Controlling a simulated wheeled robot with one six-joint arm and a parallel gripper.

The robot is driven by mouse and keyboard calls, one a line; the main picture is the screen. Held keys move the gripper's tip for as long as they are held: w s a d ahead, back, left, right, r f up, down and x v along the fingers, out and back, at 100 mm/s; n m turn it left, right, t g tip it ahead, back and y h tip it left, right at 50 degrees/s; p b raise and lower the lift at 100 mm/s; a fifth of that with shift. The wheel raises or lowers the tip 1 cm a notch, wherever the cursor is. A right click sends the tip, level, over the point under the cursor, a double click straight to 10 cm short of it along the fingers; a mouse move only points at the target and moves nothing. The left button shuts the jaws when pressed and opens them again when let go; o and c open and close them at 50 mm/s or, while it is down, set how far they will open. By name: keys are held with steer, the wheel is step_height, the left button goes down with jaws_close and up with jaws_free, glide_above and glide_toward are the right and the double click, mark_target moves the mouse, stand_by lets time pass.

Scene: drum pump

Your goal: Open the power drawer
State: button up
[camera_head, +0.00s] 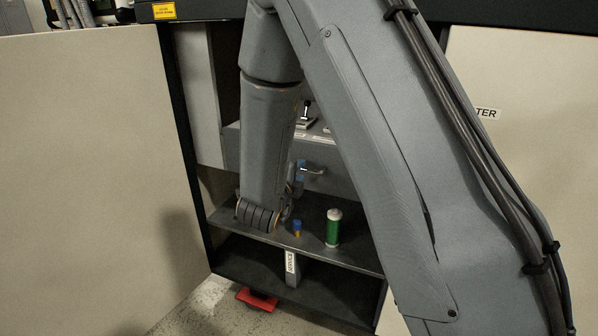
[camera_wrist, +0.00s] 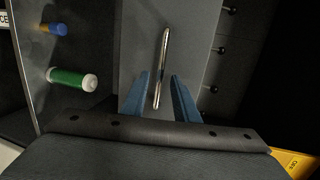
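The power drawer is a grey front under a panel in the cabinet recess. Its bright metal bar handle (camera_head: 313,169) shows in the head view, partly beside my gripper (camera_head: 298,178). In the wrist view the handle (camera_wrist: 162,60) stands almost upright in the picture against the grey drawer front (camera_wrist: 195,45). The two blue fingers of my gripper (camera_wrist: 161,76) are apart, one on each side of the handle's lower part. I see a gap on both sides and no clear contact. My arm hides much of the drawer in the head view.
A green bottle with a white cap (camera_head: 333,228) and a small blue and orange item (camera_head: 297,228) stand on the shelf (camera_head: 355,258) below the drawer. A post labelled SERVICE (camera_head: 291,265) is under it. A red object (camera_head: 257,299) is on the floor. Black knobs (camera_wrist: 222,50) line the right.

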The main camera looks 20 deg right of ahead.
steer(key=shift+x, duration=0.8)
